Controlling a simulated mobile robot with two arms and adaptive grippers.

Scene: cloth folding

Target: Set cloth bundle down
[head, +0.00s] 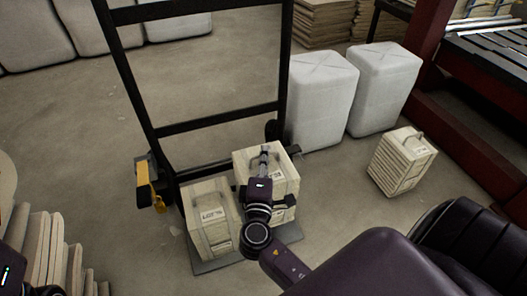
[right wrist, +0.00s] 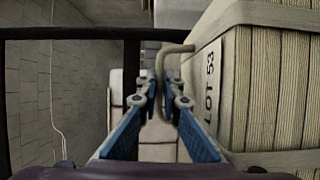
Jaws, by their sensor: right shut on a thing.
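A pale, ribbed, box-shaped cloth bundle (head: 284,163) with a label hangs at or stands on the right side of a black hand truck (head: 207,123). My right gripper (head: 264,150) is over its top, shut on its loop handle. In the right wrist view, the blue fingers (right wrist: 160,94) close around the handle (right wrist: 162,62), and the bundle (right wrist: 265,95) reading "LOT 53" fills the right side. My arm hides its lower front, so I cannot tell whether it touches the truck's plate (head: 219,263). A second bundle (head: 208,222) stands on the plate to the left. My left gripper's fingers are out of view.
A third bundle (head: 402,162) stands alone on the floor at right. White sacks (head: 325,95) stand behind the truck, near a red frame (head: 455,130) with rollers. Stacked boards (head: 45,255) are at lower left. Floor between the truck and the third bundle is clear.

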